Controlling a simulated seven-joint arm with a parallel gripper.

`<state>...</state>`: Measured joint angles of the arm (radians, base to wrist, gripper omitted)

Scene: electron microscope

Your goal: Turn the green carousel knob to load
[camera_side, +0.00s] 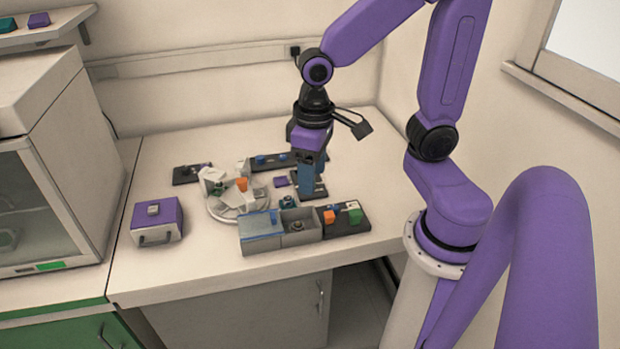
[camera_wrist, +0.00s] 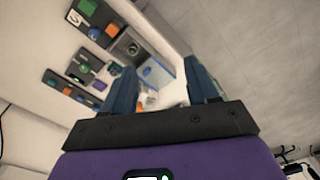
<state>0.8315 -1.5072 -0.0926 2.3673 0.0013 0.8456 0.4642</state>
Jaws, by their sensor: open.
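My gripper (camera_side: 307,194) points down over the right part of the bench, its blue fingers just above or at a small dark panel (camera_side: 320,190); contact cannot be told. In the wrist view my gripper (camera_wrist: 152,65) has its two fingers wide apart with nothing held. A small green knob-like part (camera_wrist: 83,68) shows on a dark panel left of the fingers there. Other green parts sit on neighbouring panels, including a green block (camera_side: 355,215) at the front right, so which is the carousel knob is not certain. The round white carousel (camera_side: 222,214) stands left of my gripper.
A grey tray with a blue lid (camera_side: 261,224) stands at the bench front. An orange block (camera_side: 329,217) is on the front-right panel. A purple box (camera_side: 157,219) sits at the left. A long dark panel (camera_side: 262,161) lies behind.

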